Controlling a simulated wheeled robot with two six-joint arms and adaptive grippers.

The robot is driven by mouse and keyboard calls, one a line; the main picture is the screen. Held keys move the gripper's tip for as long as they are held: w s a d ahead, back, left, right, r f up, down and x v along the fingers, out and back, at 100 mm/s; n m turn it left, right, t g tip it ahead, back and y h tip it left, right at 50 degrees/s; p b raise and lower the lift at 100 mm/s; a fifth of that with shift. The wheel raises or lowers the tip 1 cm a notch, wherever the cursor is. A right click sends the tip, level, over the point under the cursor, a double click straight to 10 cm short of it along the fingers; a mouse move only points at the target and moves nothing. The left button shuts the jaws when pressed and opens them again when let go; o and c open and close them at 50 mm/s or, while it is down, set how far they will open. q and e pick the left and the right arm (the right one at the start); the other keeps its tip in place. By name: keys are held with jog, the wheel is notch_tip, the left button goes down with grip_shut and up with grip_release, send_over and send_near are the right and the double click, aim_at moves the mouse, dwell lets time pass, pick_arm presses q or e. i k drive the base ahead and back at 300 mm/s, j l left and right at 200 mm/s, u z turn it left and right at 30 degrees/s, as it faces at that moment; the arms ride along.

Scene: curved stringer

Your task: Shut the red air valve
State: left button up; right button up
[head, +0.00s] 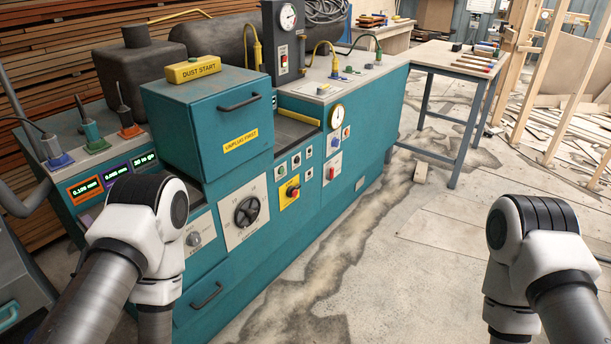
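No part is clearly readable as the red air valve. Small red parts show on the front of the teal machine (250,235): a red knob on a yellow plate (292,188) and a red switch on a white plate (332,170). Small red and blue fittings sit below a round gauge (337,117). Another red part (284,61) is on the dark box under an upper gauge (288,16). I cannot tell which of these is the valve or how it is set. Both my arms show only joints and links at the lower left and lower right; neither gripper is in view.
A black handwheel (247,211) is on the front. The stained concrete floor (400,260) in front is open.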

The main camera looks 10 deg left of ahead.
aim_at(330, 178)
jog(key=i+l, duration=0.25)
jog(key=i, duration=0.25)
jog(key=i+l+z, duration=0.15)
jog(key=i, duration=0.3)
jog(key=i+l, duration=0.3)
jog(key=i, duration=0.2)
jog(key=i+l+z, duration=0.1)
jog(key=i, duration=0.4)
jog(key=i+l, duration=0.25)
jog(key=i, duration=0.25)
jog(key=z, duration=0.05)
